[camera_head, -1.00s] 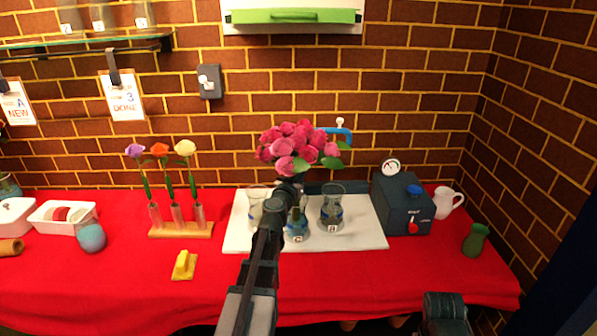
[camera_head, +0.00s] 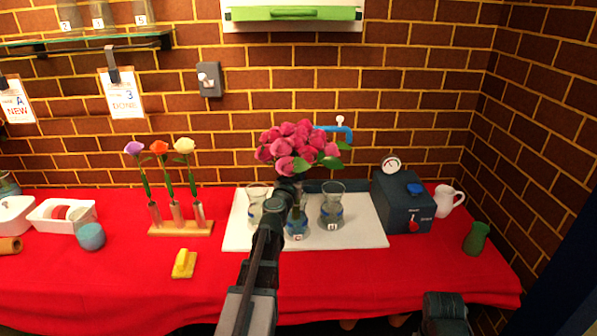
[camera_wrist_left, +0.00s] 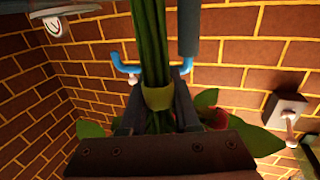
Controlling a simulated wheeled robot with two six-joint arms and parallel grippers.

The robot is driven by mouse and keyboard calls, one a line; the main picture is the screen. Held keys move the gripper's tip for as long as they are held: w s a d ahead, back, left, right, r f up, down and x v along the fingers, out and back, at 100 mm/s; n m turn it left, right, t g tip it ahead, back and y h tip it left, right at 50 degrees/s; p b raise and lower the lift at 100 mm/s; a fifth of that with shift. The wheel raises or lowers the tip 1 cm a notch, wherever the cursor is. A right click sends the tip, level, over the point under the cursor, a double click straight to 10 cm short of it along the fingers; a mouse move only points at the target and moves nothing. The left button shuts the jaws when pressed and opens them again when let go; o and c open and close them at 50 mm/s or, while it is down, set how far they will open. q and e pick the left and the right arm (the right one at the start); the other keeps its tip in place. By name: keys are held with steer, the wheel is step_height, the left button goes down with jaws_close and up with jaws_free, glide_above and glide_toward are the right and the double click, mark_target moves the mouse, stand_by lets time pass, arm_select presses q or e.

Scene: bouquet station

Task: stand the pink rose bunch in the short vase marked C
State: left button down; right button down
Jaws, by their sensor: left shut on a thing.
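The pink rose bunch (camera_head: 296,147) is upright above the white mat, its blooms at the top. My left gripper (camera_head: 290,188) is shut on its stems just below the blooms. The left wrist view shows the green stems (camera_wrist_left: 150,40) and a yellow-green band (camera_wrist_left: 158,97) between the fingers (camera_wrist_left: 157,105). The short vase marked C (camera_head: 297,229) stands on the mat directly below the bunch. My arm partly hides it, and I cannot tell whether the stem ends are inside its mouth.
Clear vases stand left (camera_head: 256,201) and right (camera_head: 332,208) of vase C on the white mat (camera_head: 365,232). A dark blue box (camera_head: 403,205) is to the right. A rack with three flowers (camera_head: 181,229) is to the left. The front of the red table is mostly clear.

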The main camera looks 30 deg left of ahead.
arm_select(q)
steer(key=shift+f, duration=0.15)
arm_select(e)
steer(key=shift+f, duration=0.2)
arm_select(q)
steer(key=c, duration=0.6)
jaws_free()
steer(key=shift+o, duration=0.2)
